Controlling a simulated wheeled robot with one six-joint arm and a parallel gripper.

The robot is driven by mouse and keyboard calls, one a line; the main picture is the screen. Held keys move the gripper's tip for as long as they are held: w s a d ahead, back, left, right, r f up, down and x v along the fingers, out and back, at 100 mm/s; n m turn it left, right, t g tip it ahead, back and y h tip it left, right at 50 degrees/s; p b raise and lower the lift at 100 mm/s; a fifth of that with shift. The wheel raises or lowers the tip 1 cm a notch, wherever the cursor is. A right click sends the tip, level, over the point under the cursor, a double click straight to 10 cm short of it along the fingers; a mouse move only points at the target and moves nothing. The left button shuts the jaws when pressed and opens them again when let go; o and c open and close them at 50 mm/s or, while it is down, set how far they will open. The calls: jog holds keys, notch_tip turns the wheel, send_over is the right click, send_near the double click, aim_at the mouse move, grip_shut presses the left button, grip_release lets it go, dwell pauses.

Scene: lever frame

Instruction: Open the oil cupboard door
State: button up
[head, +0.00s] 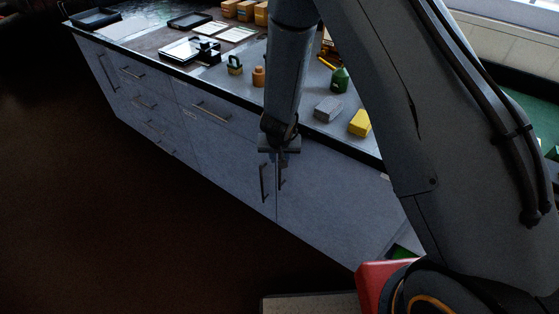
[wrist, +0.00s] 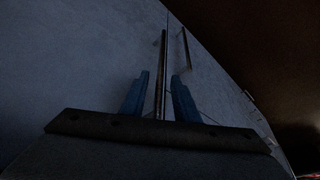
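Two grey cupboard doors meet under the counter in the head view, the left door (head: 228,160) and the right door (head: 325,205). Each has an upright dark bar handle near the seam, the left one (head: 263,182) and the right one (head: 282,182). No readable label tells which door is the oil cupboard. My gripper (head: 280,165) points down at the right door's handle. In the wrist view, its blue fingers (wrist: 158,98) stand apart on either side of a bar handle (wrist: 162,65), with small gaps. The other handle (wrist: 185,50) is outside the fingers. Both doors look shut.
The countertop (head: 290,108) above holds a green bottle (head: 340,79), an orange bottle (head: 258,76), a grey block (head: 328,108) and a yellow block (head: 360,123). Drawers (head: 150,103) continue to the left. The brown floor (head: 120,220) before the doors is clear.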

jog(key=shift+x, duration=1.55)
grip_shut()
